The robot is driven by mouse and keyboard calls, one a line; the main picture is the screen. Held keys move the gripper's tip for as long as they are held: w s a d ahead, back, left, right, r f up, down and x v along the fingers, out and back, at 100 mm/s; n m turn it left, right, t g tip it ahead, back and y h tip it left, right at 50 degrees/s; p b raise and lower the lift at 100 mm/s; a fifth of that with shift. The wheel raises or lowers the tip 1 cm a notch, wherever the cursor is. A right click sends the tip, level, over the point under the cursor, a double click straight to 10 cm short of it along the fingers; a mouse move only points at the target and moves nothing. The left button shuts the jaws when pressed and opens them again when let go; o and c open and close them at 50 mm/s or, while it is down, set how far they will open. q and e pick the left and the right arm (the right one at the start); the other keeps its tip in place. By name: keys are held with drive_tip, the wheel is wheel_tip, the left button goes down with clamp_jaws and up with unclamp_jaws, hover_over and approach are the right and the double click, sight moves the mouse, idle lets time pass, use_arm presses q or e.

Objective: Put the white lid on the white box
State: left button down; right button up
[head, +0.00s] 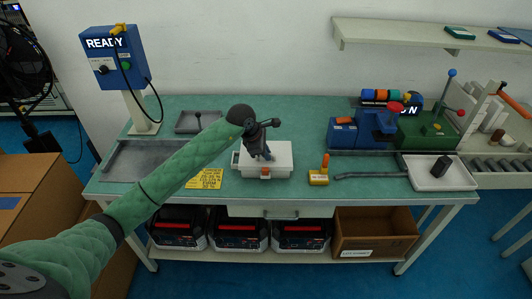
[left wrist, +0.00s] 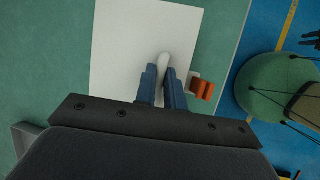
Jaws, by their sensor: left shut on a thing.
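The white box (head: 262,175) stands on the green bench top, with an orange latch (head: 265,172) on its front. The white lid (head: 284,152) is over the box top, roughly in line with it; I cannot tell whether it touches all round. My left gripper (head: 266,158) points down at the lid's middle. In the left wrist view the left gripper (left wrist: 163,88) is shut on the lid's pale handle (left wrist: 163,62). The lid (left wrist: 120,50) fills the middle there, and the orange latch (left wrist: 202,89) shows beside it. My right gripper is not in view.
A yellow label (head: 206,178) lies left of the box, and a yellow block with an orange handle (head: 319,178) stands close on its right. A grey tray (head: 140,160) is at left; a white tray (head: 425,178) is at right. A shelf (head: 390,36) hangs above.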

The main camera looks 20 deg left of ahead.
use_arm(q)
drive_tip(key=shift+f+b, duration=0.25)
drive_tip(key=shift+b, duration=0.05)
drive_tip(key=c, duration=1.4)
unclamp_jaws()
